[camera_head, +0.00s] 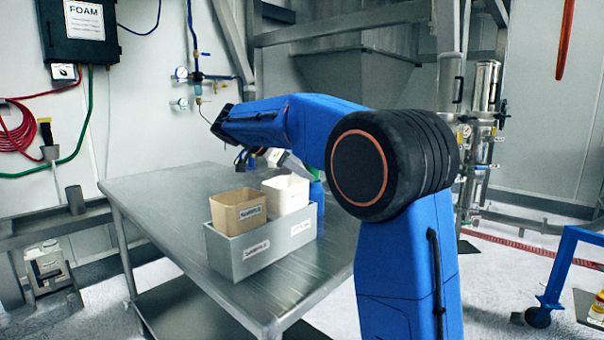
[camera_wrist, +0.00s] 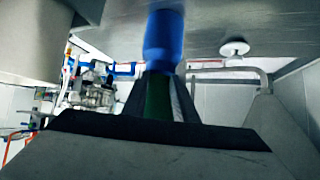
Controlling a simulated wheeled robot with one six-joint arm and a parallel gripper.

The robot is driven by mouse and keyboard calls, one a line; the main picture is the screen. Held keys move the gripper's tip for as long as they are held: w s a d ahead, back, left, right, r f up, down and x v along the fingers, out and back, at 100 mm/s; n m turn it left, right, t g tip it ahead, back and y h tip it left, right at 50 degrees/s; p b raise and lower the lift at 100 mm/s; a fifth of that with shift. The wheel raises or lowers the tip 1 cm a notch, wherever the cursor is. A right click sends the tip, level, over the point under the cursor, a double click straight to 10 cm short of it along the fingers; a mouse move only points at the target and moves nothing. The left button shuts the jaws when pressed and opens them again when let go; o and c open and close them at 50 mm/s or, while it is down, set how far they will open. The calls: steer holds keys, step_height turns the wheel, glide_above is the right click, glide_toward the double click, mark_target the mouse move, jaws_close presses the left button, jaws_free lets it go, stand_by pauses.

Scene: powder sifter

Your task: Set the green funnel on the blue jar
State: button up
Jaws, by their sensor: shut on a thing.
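The green funnel (camera_wrist: 158,98) is between my fingers in the wrist view, in line with the jar. A small green patch of it shows above the jar in the head view (camera_head: 308,173). My gripper (camera_wrist: 160,82) is shut on the funnel. I cannot tell whether the funnel touches the jar.
A grey tray (camera_head: 258,262) on the metal table (camera_head: 165,203) holds a tan bin (camera_head: 236,213) and a white bin (camera_head: 287,192), close to the jar. The left part of the table is clear. A steel hopper (camera_head: 355,85) stands behind.

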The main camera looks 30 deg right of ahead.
steer(key=shift+a+f, duration=0.1)
steer(key=shift+f, duration=1)
steer(key=shift+w+r, duration=0.15)
steer(key=shift+r, duration=0.55)
steer(key=shift+f, duration=0.65)
stand_by(0.7)
steer(key=o, duration=0.7)
steer(key=shift+o, duration=0.2)
steer(key=v, duration=1.1)
steer(key=shift+r, duration=0.1)
stand_by(0.3)
